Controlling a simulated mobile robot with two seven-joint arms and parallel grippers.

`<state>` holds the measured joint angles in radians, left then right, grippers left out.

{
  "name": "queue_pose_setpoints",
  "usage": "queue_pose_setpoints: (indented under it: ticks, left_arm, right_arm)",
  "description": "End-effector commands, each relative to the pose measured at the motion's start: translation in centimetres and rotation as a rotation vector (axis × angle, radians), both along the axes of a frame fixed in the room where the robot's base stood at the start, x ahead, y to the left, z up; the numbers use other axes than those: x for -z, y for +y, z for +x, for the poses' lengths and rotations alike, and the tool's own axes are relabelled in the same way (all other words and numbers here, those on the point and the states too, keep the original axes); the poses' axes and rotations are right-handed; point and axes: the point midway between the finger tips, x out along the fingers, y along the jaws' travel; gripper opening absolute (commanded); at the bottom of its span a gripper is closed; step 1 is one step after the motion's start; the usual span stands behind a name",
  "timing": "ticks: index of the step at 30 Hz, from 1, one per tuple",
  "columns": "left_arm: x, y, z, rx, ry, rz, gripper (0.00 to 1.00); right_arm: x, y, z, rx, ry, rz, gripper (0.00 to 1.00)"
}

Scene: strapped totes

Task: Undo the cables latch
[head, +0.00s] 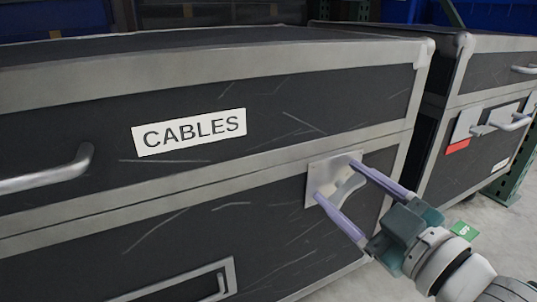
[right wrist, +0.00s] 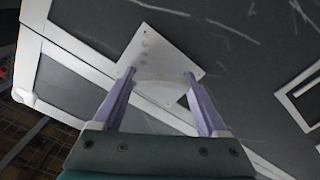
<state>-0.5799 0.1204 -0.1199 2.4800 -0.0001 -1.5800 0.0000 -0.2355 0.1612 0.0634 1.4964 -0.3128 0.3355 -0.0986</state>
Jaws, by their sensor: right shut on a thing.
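A black case with metal edging (head: 290,235) carries a white CABLES label (head: 189,132) on its lid. Its latch is a pale metal plate (head: 319,171) on the front near the right corner, just below the lid seam. It also shows in the right wrist view (right wrist: 152,45). My right gripper (head: 337,180) is at this plate, with its purple fingers on either side of the latch's pale handle (right wrist: 160,90) and shut on it. The fingers hide parts of the handle. My left gripper is out of view.
A lid handle (head: 50,172) sticks out at the left, and a recessed handle (head: 190,285) is low on the front. A second black case (head: 470,125) with its own latch stands close on the right. Grey floor (head: 500,235) is open at the lower right.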

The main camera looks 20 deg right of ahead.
Motion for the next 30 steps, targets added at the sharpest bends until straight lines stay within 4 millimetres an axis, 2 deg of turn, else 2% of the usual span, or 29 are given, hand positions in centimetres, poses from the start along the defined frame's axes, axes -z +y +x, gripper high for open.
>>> queue_pose_setpoints:
  ticks: [12, 30]
  left_arm:
    - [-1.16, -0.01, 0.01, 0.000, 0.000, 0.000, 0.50]
    - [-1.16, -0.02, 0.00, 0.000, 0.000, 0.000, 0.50]
  right_arm:
    - [0.10, 0.07, -0.01, 0.002, -0.028, -0.394, 0.19]
    - [0.32, 0.09, -0.02, 0.001, -0.068, -0.885, 0.19]
